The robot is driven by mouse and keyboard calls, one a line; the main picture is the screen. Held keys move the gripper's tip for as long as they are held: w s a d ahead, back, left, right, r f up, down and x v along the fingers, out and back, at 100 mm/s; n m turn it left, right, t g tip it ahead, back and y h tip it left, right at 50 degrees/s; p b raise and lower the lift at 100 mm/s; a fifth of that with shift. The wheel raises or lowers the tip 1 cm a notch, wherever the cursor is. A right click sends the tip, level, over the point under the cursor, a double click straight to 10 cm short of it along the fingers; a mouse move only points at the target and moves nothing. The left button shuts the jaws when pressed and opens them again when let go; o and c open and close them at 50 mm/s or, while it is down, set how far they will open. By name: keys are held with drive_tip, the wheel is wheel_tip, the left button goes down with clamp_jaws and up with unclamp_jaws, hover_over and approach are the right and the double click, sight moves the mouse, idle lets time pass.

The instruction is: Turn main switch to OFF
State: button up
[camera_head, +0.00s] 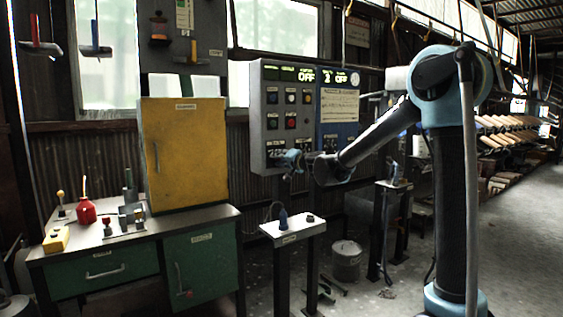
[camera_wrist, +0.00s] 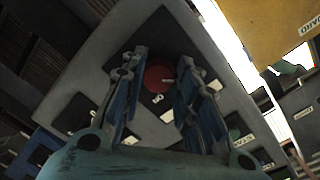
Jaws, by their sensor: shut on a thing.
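A grey control panel (camera_head: 258,100) stands in the middle of the head view, with a lit green display on top that reads OFF in two places. My gripper (camera_head: 292,160) is at the panel's lower part and covers what lies behind it. In the wrist view, a round red switch (camera_wrist: 158,78) on a dark square plate shows between the fingers of my gripper (camera_wrist: 161,62).
A yellow cabinet (camera_head: 183,150) on a green workbench (camera_head: 100,272) stands at left. A small stand (camera_head: 292,228) with a few controls is below the panel. A metal bucket (camera_head: 346,262) is on the floor. The floor at right is open.

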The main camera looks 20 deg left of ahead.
drive_tip(key=o, duration=1.1)
drive_tip(key=shift+w, duration=0.15)
drive_tip(key=shift+c, duration=0.2)
drive_tip(key=f+v, duration=0.1)
drive_tip(key=v, duration=1.1)
drive_tip(key=shift+r, duration=0.35)
